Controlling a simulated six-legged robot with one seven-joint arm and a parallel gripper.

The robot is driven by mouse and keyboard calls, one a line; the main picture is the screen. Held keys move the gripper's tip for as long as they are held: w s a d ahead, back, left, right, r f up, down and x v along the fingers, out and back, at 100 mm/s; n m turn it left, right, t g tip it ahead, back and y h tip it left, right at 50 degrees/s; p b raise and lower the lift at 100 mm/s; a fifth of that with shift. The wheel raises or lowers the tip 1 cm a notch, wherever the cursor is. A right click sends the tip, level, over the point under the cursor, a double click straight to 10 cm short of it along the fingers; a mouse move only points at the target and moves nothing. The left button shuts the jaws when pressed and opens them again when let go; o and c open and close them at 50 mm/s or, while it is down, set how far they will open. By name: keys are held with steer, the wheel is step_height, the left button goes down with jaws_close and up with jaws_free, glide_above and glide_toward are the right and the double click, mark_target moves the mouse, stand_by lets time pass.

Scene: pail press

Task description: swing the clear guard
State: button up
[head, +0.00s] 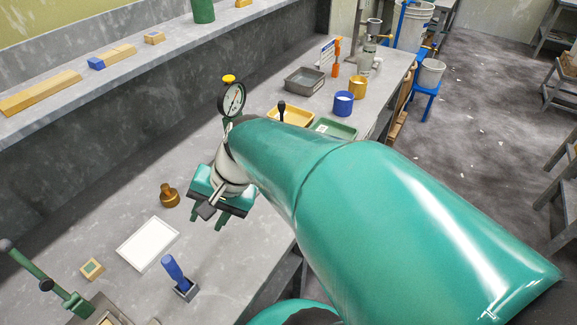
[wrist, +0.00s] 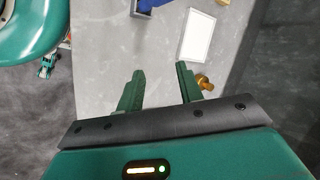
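I cannot make out a clear guard in either view. A blue frame (head: 399,22) with a whitish pail (head: 416,28) stands at the far end of the bench in the head view, and it may be the pail press; no transparent panel shows on it. My gripper (head: 207,218) is above the near part of the grey bench, pointing down. In the wrist view my gripper (wrist: 158,85) has its two green fingers apart with nothing between them, so it is open and empty. My large green arm hides part of the bench and floor.
Below my gripper are a brass knob (head: 169,196), a white-framed panel (head: 147,244) and a blue handle (head: 174,268). A dial gauge (head: 232,98), yellow tray (head: 291,117), grey tray (head: 305,81) and blue cup (head: 343,103) stand farther along. A grey bucket (head: 431,72) sits on a blue stool.

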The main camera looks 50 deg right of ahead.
steer(key=d+f+m+t+h, duration=0.1)
steer(key=d+f+m+t, duration=0.35)
steer(key=d+m, duration=0.8)
steer(key=d+f+m+t+h, duration=0.1)
steer(key=d+f+m+t, duration=0.3)
steer(key=d+m, duration=0.85)
steer(key=shift+n+t, duration=0.35)
steer(key=shift+n, duration=0.45)
steer(key=x, duration=0.4)
steer(key=d+x, duration=0.1)
steer(key=x, duration=0.1)
steer(key=shift+w+a+r, duration=0.1)
steer(key=shift+w+r, duration=0.25)
steer(key=shift+r, duration=0.05)
steer(key=shift+w, duration=0.2)
steer(key=shift+c, duration=0.7)
steer(key=c, duration=0.4)
